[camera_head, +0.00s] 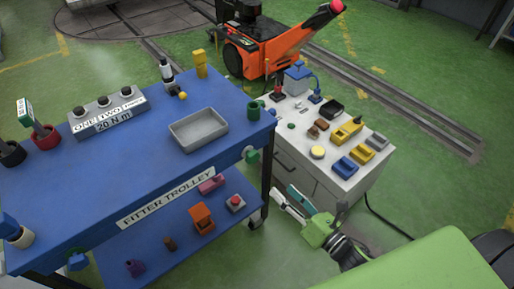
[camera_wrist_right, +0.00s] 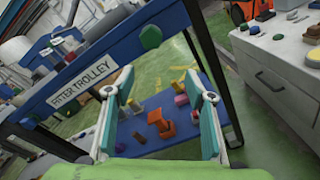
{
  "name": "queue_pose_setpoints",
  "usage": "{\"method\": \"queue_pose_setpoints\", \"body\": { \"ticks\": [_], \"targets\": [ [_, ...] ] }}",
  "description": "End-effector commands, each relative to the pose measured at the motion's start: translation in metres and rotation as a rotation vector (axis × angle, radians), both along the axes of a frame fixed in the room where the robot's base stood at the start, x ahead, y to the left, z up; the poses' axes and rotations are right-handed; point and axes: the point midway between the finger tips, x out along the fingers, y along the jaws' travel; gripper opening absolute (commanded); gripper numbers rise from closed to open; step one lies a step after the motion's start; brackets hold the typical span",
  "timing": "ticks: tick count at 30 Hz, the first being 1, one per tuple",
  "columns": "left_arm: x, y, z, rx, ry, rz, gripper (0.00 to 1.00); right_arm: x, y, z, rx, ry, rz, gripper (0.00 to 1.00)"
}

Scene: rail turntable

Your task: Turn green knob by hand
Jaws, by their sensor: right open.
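A round green knob (camera_head: 251,155) sits at the right front corner of the blue fitter trolley (camera_head: 100,195), just below its top. In the right wrist view the knob (camera_wrist_right: 151,37) is on the trolley's blue edge, above and beyond the fingertips. My right gripper (camera_head: 286,196) is open and empty, low and to the right of the knob, apart from it. In the right wrist view its teal fingers (camera_wrist_right: 158,82) are spread wide, with the trolley's lower shelf showing behind them. My left gripper is not in view.
A green cup-like piece (camera_head: 254,110) stands on the trolley top by a grey tray (camera_head: 198,130). The lower shelf holds an orange block (camera_head: 202,219) and a red button box (camera_head: 235,203). A white cabinet (camera_head: 345,180) with several small items stands close at the right.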

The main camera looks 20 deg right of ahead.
Motion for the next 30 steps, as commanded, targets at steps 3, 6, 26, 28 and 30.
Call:
{"method": "queue_pose_setpoints", "body": {
  "ticks": [3, 6, 26, 28, 30],
  "targets": [
    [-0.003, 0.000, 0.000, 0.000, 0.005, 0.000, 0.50, 0.001, 0.005, 0.019, -0.070, -0.063, 0.026, 0.50],
    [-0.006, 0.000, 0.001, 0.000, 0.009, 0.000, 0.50, 0.006, 0.008, 0.023, -0.083, -0.078, 0.030, 0.50],
    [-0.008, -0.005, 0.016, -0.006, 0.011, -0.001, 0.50, 0.112, 0.046, 0.022, -0.079, -0.073, 0.027, 0.50],
    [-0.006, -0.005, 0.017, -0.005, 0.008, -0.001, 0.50, 0.119, 0.049, 0.021, -0.078, -0.072, 0.028, 0.50],
    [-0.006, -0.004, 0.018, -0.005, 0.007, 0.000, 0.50, 0.124, 0.050, 0.021, -0.078, -0.071, 0.028, 0.50]
  ]
}}
